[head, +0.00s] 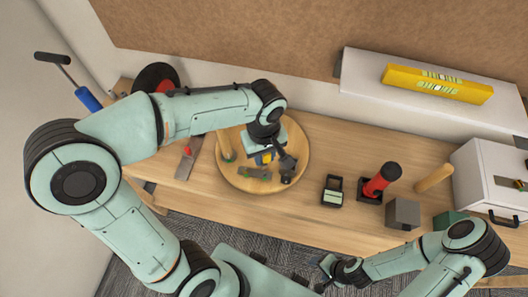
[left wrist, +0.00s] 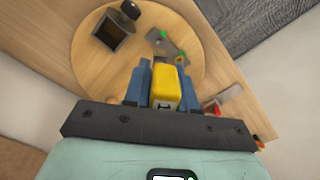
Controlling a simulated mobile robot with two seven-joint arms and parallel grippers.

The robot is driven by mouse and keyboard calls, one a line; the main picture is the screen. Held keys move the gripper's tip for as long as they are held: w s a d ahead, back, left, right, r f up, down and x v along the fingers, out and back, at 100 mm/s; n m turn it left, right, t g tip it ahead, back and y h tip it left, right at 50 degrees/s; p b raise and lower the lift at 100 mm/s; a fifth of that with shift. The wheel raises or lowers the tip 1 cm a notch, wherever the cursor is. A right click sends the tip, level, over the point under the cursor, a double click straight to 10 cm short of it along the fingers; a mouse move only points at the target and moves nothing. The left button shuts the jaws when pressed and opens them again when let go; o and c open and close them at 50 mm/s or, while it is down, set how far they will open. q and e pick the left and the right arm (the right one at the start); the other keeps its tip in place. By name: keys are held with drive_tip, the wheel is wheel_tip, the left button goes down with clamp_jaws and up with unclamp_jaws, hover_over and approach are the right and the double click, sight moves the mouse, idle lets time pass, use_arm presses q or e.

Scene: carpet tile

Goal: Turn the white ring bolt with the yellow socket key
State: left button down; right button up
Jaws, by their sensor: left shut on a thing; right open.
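My left gripper (head: 265,158) reaches down over the round wooden board (head: 232,183) on the table. In the left wrist view its two blue-grey fingers (left wrist: 164,84) are shut on the yellow socket key (left wrist: 167,90). The key points at the board; I cannot tell whether its far end touches anything. Only a small yellow part of the key (head: 263,157) shows in the head view. I cannot make out the white ring bolt in either view; the key and gripper may hide it. My right gripper (head: 327,276) is open and empty, low in front of the table.
A grey metal piece (head: 257,174) and a dark hollow block (left wrist: 112,34) are on the board. Right of it stand a black-framed device (head: 333,190), a red cylinder (head: 377,183), a grey box (head: 403,213) and a wooden peg (head: 434,178). A white cabinet (head: 485,180) stands far right.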

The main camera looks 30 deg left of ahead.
use_arm(q)
drive_tip(key=shift+f+b, duration=2.25)
drive_tip(key=shift+f, duration=0.9)
drive_tip(key=n+b, duration=0.1)
drive_tip(key=n, duration=0.4)
drive_tip(key=shift+w, duration=0.1)
drive_tip(key=n+b, duration=0.1)
drive_tip(key=n, duration=0.4)
drive_tip(key=shift+r+n, duration=0.15)
drive_tip(key=shift+n, duration=0.15)
use_arm(e)
drive_tip(key=s+f, duration=0.4)
drive_tip(key=f, duration=0.4)
drive_tip(key=shift+s+g, duration=0.25)
drive_tip(key=shift+g, duration=0.05)
use_arm(q)
drive_tip(key=shift+m, duration=0.6)
drive_tip(key=shift+r+p, duration=1.55)
drive_tip(key=shift+r, duration=0.75)
use_arm(e)
drive_tip(key=r, duration=0.1)
drive_tip(key=w+r, duration=0.1)
drive_tip(key=r, duration=0.1)
drive_tip(key=shift+w+r, duration=0.25)
drive_tip(key=shift+w, duration=0.05)
